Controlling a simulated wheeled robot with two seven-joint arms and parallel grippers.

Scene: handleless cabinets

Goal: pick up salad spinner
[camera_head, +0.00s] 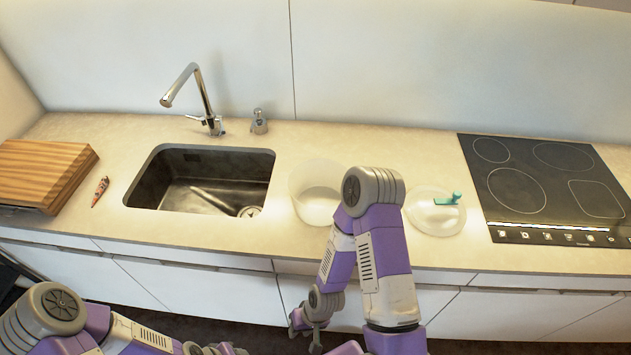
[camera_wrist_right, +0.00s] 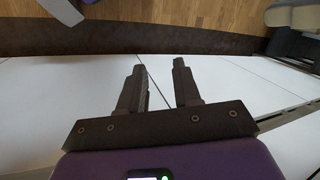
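The salad spinner is in two parts on the counter in the head view. A translucent white bowl (camera_head: 313,194) stands just right of the sink, partly behind my right arm. A round translucent lid (camera_head: 434,211) with a teal handle lies to the right of that arm. My right gripper (camera_head: 306,328) hangs low in front of the cabinet fronts, below the counter edge and apart from both parts. In the right wrist view its two fingers (camera_wrist_right: 160,85) are spread with nothing between them. My left arm is at the bottom left; its fingers cannot be made out clearly.
A sink (camera_head: 197,181) with a chrome faucet (camera_head: 203,97) lies left of the bowl. A wooden cutting board (camera_head: 42,172) and a small patterned object (camera_head: 100,191) are at the far left. A black cooktop (camera_head: 541,187) is right of the lid. The counter's front edge lies between my right gripper and the bowl.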

